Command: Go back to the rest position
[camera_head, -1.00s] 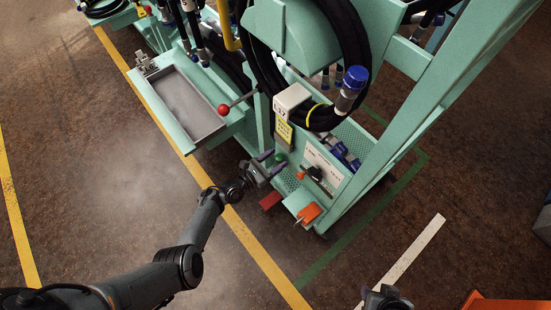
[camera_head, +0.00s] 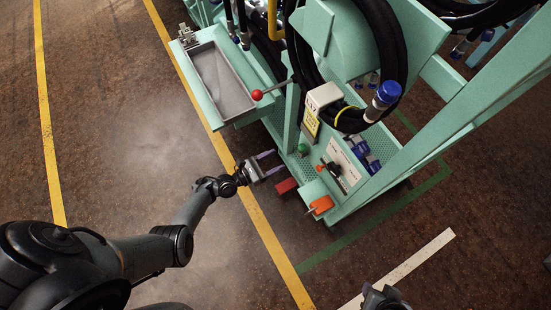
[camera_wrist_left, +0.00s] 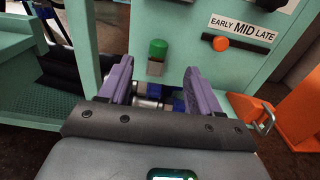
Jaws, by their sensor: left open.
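My left gripper (camera_head: 277,162) is open and empty, its two purple fingers apart, in front of the green machine's (camera_head: 290,112) lower panel. In the left wrist view the same gripper (camera_wrist_left: 158,75) has its fingers spread, with the green button (camera_wrist_left: 158,48) seen beyond and between them. In the head view the green button (camera_head: 303,149) is right of the fingertips, with a visible gap. My right gripper (camera_head: 385,298) shows only partly at the bottom edge; its jaws cannot be made out.
An orange knob (camera_wrist_left: 220,43) sits under the "EARLY MID LATE" label (camera_wrist_left: 243,25). Red (camera_head: 286,186) and orange (camera_head: 321,204) pedals stick out low. A grey tray (camera_head: 222,80) and a red-ball lever (camera_head: 257,95) are above. Floor to the left is clear.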

